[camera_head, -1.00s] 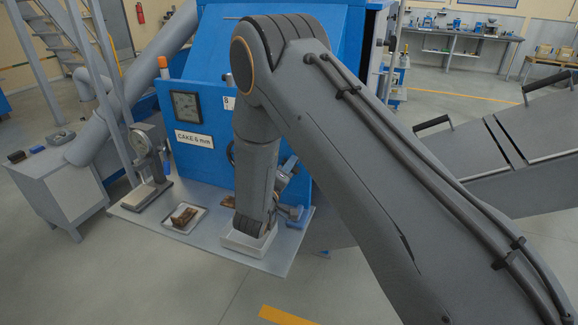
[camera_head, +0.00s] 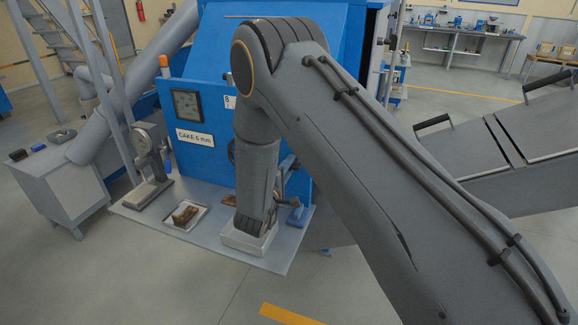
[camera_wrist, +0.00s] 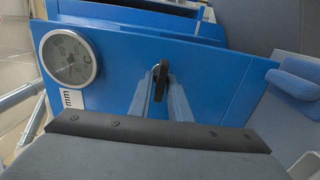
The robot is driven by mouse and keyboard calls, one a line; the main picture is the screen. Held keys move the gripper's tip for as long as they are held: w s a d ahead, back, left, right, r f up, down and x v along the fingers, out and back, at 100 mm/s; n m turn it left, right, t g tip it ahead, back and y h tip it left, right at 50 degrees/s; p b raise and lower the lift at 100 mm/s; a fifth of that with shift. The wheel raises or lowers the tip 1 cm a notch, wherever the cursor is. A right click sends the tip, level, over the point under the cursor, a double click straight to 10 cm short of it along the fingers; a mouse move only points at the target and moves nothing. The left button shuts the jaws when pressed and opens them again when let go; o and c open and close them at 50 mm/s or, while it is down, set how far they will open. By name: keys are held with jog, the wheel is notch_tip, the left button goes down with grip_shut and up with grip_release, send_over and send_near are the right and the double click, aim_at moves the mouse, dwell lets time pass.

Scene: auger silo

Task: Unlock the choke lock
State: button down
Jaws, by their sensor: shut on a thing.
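In the wrist view, a narrow black handle (camera_wrist: 161,84) stands out from the blue front panel (camera_wrist: 215,85). My gripper (camera_wrist: 161,95) has its two grey-blue fingers on either side of this handle and is shut on it. Whether the handle has turned cannot be told. No label beside it can be read. In the head view my arm hides the gripper and most of the handle area. The blue panel shows there too (camera_head: 205,155), with a "CAKE 6 mm" plate (camera_head: 195,138).
A grey shelf (camera_head: 215,248) below holds a dial stand (camera_head: 147,150), a tray with brown pieces (camera_head: 186,215) and a white box (camera_head: 250,240).

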jog(key=c, duration=1.8)
grip_release()
jog(key=shift+c, duration=0.2)
jog(key=b+v, duration=0.2)
jog(key=v, duration=0.6)
